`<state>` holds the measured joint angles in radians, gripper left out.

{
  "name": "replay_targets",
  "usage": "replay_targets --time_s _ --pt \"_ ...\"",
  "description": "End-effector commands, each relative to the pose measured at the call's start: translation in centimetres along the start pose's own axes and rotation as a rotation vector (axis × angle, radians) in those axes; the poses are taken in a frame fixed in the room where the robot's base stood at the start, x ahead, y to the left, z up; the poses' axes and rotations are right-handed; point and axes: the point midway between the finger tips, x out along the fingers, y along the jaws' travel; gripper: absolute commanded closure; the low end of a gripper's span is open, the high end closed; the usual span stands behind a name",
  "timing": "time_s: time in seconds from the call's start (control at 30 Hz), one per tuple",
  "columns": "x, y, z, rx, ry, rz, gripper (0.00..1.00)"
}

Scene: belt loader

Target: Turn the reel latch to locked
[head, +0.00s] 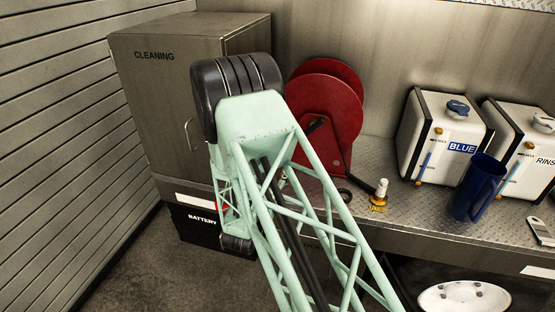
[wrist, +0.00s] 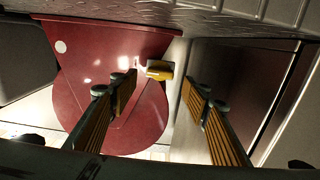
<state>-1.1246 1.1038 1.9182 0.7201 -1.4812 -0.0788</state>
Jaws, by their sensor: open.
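The red reel (head: 338,92) stands on the metal counter, partly behind my arm in the head view. In the wrist view its red side (wrist: 95,65) fills the left and middle. A small yellow piece with a pale marking, which looks like the reel latch (wrist: 160,70), sits at the reel's right edge. My gripper (wrist: 160,88) is open, one yellow-ridged finger on each side below the latch, with a gap to both. The fingers appear apart from it, but depth is hard to judge. The gripper is hidden in the head view. I cannot read the latch's setting.
A cleaning cabinet (head: 150,95) stands left of the reel. On the counter (head: 400,210) to the right are a small amber bottle (head: 380,193), a blue jug (head: 476,190) and two white tanks, one labelled BLUE (head: 425,115). A battery box (head: 190,226) is below the cabinet.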

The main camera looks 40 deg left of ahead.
Motion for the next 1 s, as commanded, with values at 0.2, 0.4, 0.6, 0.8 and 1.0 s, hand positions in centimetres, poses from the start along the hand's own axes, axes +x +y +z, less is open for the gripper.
replay_targets --time_s 0.2,0.4,0.6,0.8,1.0 --pt "2.7 0.1 0.0 0.001 0.001 0.001 0.57" --pt "4.1 0.0 0.0 0.001 -0.001 0.0 0.57" --pt "4.5 0.0 0.0 0.0 0.0 0.0 0.57" --pt "4.5 0.0 0.0 0.0 0.0 0.0 0.57" --pt "4.5 0.0 0.0 0.0 0.0 0.0 0.71"
